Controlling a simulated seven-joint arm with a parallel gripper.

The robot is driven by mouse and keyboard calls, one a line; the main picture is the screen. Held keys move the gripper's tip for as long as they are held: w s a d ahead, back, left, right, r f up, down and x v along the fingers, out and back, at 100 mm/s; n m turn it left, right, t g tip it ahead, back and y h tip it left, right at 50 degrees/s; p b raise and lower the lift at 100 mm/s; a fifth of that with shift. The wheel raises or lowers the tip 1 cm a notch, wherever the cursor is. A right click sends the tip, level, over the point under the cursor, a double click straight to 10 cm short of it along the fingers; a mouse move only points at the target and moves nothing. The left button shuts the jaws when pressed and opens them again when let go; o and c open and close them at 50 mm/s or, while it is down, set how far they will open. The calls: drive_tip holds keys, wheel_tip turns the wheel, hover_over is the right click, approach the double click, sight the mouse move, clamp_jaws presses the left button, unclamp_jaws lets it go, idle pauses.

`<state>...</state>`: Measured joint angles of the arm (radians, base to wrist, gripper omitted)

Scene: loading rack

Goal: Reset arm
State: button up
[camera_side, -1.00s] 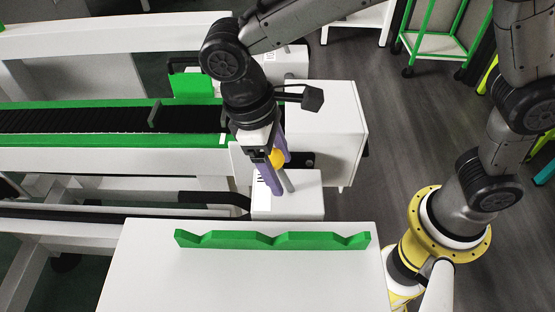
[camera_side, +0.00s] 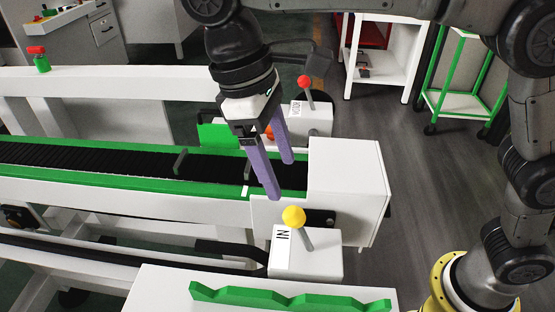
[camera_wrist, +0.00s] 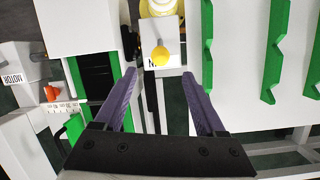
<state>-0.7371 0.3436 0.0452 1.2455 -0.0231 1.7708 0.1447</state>
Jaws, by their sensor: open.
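My gripper (camera_side: 274,178) has two long purple fingers, spread apart with nothing between them. In the side view it hangs over the end of the conveyor (camera_side: 130,162), pointing down. The yellow-knobbed lever (camera_side: 293,217) on the white box marked "IN" stands just below and right of the fingertips, apart from them. In the wrist view the gripper (camera_wrist: 160,78) is also open, and the yellow knob (camera_wrist: 161,56) shows beyond the fingertips.
A red-knobbed lever (camera_side: 304,82) stands on the box marked "MOTOR" behind my gripper. A green notched rack (camera_side: 290,298) lies on the white table in front. A white end housing (camera_side: 345,175) is right of the conveyor. A green trolley (camera_side: 455,85) stands at the back right.

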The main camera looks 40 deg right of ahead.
drive_tip(key=shift+w, duration=0.1)
drive_tip(key=s+d+r+m+t+y, duration=0.1)
drive_tip(key=s+d+r+m, duration=0.15)
drive_tip(key=d, duration=0.65)
drive_tip(key=s+d+r+m+t+y, duration=0.15)
drive_tip(key=d+r, duration=0.25)
drive_tip(key=d, duration=0.4)
drive_tip(key=s+d+f+m+t, duration=0.2)
drive_tip(key=s+d+f+t, duration=0.3)
drive_tip(key=s+d+f, duration=0.4)
wheel_tip(320, 180, down, 4)
drive_tip(key=shift+r+m, duration=0.25)
drive_tip(key=shift+m, duration=0.15)
drive_tip(key=shift+s, duration=0.1)
